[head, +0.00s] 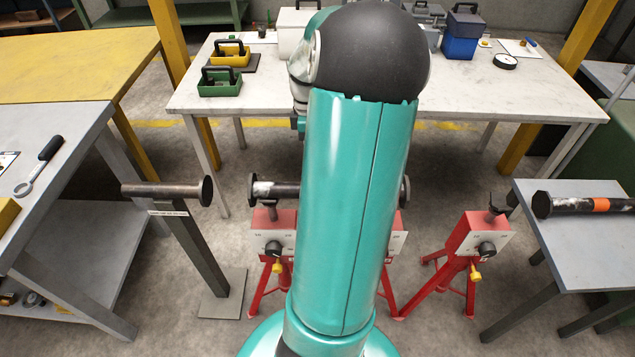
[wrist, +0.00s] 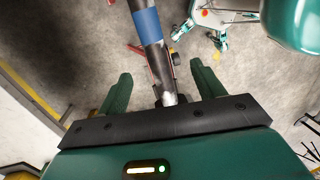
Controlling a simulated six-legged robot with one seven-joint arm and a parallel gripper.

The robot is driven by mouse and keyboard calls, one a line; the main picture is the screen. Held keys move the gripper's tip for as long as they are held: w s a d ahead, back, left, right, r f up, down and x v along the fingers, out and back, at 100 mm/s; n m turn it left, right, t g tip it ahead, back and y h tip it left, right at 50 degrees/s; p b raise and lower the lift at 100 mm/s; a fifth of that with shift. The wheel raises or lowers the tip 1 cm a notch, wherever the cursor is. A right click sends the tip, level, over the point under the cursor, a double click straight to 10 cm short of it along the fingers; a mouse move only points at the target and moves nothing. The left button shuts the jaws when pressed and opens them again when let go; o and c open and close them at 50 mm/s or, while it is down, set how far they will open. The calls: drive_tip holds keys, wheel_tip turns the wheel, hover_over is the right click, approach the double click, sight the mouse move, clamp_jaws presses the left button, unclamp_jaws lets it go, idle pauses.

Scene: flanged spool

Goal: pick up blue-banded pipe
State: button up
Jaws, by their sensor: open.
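The blue-banded pipe (wrist: 156,58) is a grey, scuffed metal pipe with a blue band near the top of the wrist view. In the head view it appears to be the flanged pipe (head: 275,190) lying across red stands, with its middle and band hidden behind my arm. My gripper (wrist: 160,70) is open, one green finger on each side of the pipe in the wrist view. The pipe runs between the fingers in the picture, and gaps show on both sides. I cannot tell how far it is from the palm in depth.
Red stands (head: 483,240) stand on the floor. A grey post (head: 200,245) carries a dark flanged bar (head: 160,190) at left. An orange-banded pipe (head: 570,205) lies on the right grey table (head: 580,255). A white table (head: 500,95) with boxes stands behind.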

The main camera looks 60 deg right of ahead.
drive_tip(key=shift+y, duration=0.4)
drive_tip(key=s+f, duration=0.1)
drive_tip(key=f, duration=0.2)
drive_tip(key=s+d+f, duration=0.1)
drive_tip(key=s+f, duration=0.1)
drive_tip(key=f, duration=0.2)
drive_tip(key=s+d+f, duration=0.1)
drive_tip(key=f, duration=0.2)
drive_tip(key=shift+s+f, duration=0.15)
drive_tip(key=shift+s, duration=0.05)
drive_tip(key=shift+w+x, duration=0.2)
drive_tip(key=shift+x, duration=1.15)
drive_tip(key=shift+w+x, duration=0.25)
drive_tip(key=shift+x, duration=1.15)
drive_tip(key=shift+d, duration=0.1)
drive_tip(key=shift+c, duration=0.5)
drive_tip(key=shift+d, duration=0.1)
clamp_jaws()
